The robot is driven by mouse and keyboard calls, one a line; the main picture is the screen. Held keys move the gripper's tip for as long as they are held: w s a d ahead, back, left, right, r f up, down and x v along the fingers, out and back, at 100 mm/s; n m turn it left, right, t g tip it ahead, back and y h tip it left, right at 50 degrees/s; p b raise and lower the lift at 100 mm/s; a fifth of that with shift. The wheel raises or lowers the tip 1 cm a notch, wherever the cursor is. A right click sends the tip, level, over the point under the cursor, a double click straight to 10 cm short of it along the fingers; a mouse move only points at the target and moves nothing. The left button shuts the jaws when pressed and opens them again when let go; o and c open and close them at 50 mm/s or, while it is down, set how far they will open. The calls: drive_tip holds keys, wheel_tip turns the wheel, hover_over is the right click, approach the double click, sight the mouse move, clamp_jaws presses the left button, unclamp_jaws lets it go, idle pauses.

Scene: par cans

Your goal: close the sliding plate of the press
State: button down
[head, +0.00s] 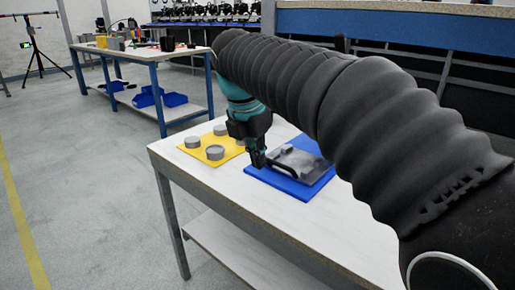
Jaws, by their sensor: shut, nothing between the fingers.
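The press is a dark grey, flat device (305,161) lying on a blue mat (300,190) on the white table. A black bar-like handle (284,170) runs along its near left side. I cannot tell how far the sliding plate is open. My gripper (258,162) points down at the left end of the press, close to the handle. It is shut with nothing held. Whether it touches the press cannot be seen. My arm hides the area to the right of the press.
A yellow mat (203,160) with several grey round cans (215,152) lies left of the press. The near part of the white table (235,213) is clear. Another table (140,52) with blue bins below stands behind left. Open floor lies left.

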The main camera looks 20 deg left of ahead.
drive_tip(key=b+x, duration=0.1)
drive_tip(key=x, duration=0.4)
drive_tip(key=shift+f, duration=0.1)
drive_tip(key=shift+w+d+r, duration=0.15)
drive_tip(key=shift+w+d, duration=0.1)
drive_tip(key=shift+w, duration=0.25)
drive_tip(key=shift+w+d+r, duration=0.2)
drive_tip(key=shift+w+d, duration=0.05)
drive_tip(key=shift+w, duration=0.3)
drive_tip(key=shift+w+d+r, duration=0.1)
drive_tip(key=shift+w+d, duration=0.05)
drive_tip(key=shift+w, duration=0.2)
drive_tip(key=shift+w+d+r, duration=0.1)
drive_tip(key=shift+w+d, duration=0.05)
drive_tip(key=shift+w, duration=0.25)
drive_tip(key=shift+p, duration=0.3)
